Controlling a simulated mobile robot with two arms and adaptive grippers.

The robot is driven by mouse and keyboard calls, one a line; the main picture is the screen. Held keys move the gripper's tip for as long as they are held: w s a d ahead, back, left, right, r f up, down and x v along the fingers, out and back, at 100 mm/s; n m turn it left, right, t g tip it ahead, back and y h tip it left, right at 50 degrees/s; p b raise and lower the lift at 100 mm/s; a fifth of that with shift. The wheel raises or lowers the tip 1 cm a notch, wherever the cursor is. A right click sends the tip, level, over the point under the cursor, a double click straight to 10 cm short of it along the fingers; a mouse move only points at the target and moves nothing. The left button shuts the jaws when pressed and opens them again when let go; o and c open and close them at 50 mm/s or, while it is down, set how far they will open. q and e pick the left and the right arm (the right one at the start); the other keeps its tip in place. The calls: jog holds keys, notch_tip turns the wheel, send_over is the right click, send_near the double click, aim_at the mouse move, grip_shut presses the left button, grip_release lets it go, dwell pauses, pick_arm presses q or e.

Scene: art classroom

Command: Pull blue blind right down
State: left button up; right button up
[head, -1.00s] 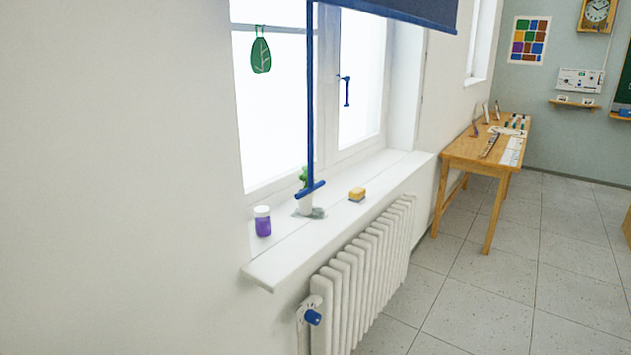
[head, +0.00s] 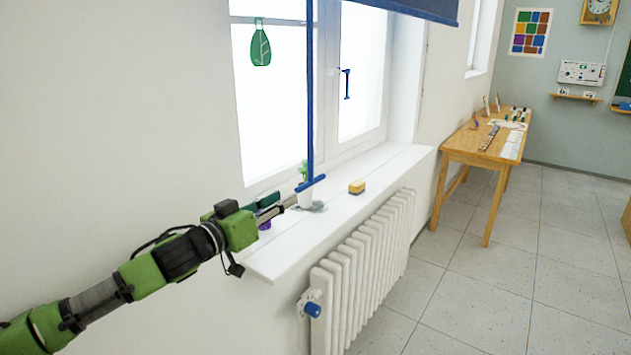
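The blue blind (head: 425,8) is rolled high at the window, with only its lower edge in view at the top. A long blue pull rod (head: 310,90) hangs from it in front of the window. The rod ends in a blue crossbar handle (head: 313,184) just above the sill. My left gripper (head: 286,200) reaches in from the lower left, its fingers pointing at the handle. Its fingers are apart and hold nothing; the tips are a little left of the handle. My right gripper is not in view.
A white sill (head: 345,196) carries a plant in a white pot (head: 306,197), a yellow sponge (head: 356,187) and a purple jar (head: 264,221), mostly hidden behind my gripper. A radiator (head: 365,260) stands below. A wooden table (head: 470,150) is farther right; the floor between is clear.

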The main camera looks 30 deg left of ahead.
aim_at(308, 183)
pick_arm(q)
jog(key=w+p, duration=0.1)
jog(key=w, duration=0.3)
jog(key=w+p, duration=0.2)
jog(key=w, duration=0.1)
jog(key=w+p, duration=0.1)
jog(key=w, duration=0.3)
jog(key=shift+w+d+r, duration=0.15)
jog(key=shift+w+d, duration=0.15)
jog(key=shift+d, duration=0.1)
jog(key=shift+w+d+f+p, duration=0.1)
jog(key=shift+w+f+p, duration=0.1)
jog(key=shift+w+p, duration=0.6)
jog(key=shift+w, duration=0.25)
jog(key=shift+d+b, duration=0.1)
jog(key=shift+b, duration=0.2)
grip_shut()
